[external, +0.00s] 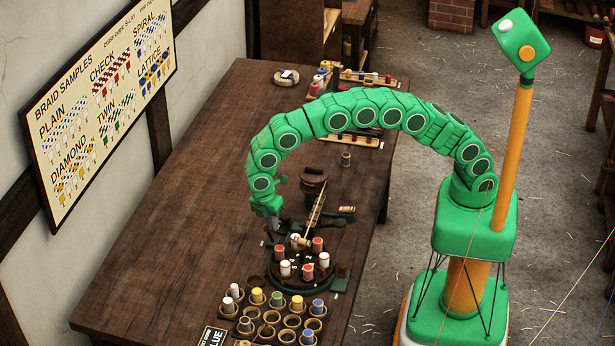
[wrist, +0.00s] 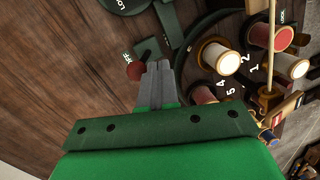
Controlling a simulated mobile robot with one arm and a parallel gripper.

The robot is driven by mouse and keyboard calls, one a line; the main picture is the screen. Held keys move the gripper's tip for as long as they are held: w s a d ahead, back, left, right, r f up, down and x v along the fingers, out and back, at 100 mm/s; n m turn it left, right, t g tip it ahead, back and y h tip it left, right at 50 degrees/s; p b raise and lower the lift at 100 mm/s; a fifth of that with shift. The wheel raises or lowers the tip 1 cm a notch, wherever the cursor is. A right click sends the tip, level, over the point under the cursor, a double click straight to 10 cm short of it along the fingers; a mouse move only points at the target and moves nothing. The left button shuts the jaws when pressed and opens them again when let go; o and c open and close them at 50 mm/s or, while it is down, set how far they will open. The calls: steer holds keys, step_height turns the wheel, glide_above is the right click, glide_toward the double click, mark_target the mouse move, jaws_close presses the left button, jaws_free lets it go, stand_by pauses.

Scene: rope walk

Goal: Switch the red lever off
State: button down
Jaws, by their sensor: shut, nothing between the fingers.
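The red lever shows in the wrist view as a round dark-red knob (wrist: 135,71) beside a small green block (wrist: 148,50). A small white label that seems to read OFF lies just above the knob. My gripper (wrist: 158,66) is shut and empty, its grey fingertips just right of the knob; I cannot tell whether they touch it. In the external view my gripper (external: 272,223) points down over the table, beside the braiding machine (external: 287,281). The red knob cannot be made out there.
Red and white bobbins (wrist: 218,58) stand on the machine close to the right of my fingers. A tray of cups and bobbins (external: 270,318) stands at the table's near end. The table (external: 190,200) is clear to the left.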

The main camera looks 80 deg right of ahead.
steer(key=shift+w, duration=0.55)
stand_by(0.5)
steer(key=shift+w+r, duration=0.1)
steer(key=shift+r, duration=0.15)
step_height(320, 180, up, 9)
steer(key=w, duration=0.2)
steer(key=shift+a, duration=0.45)
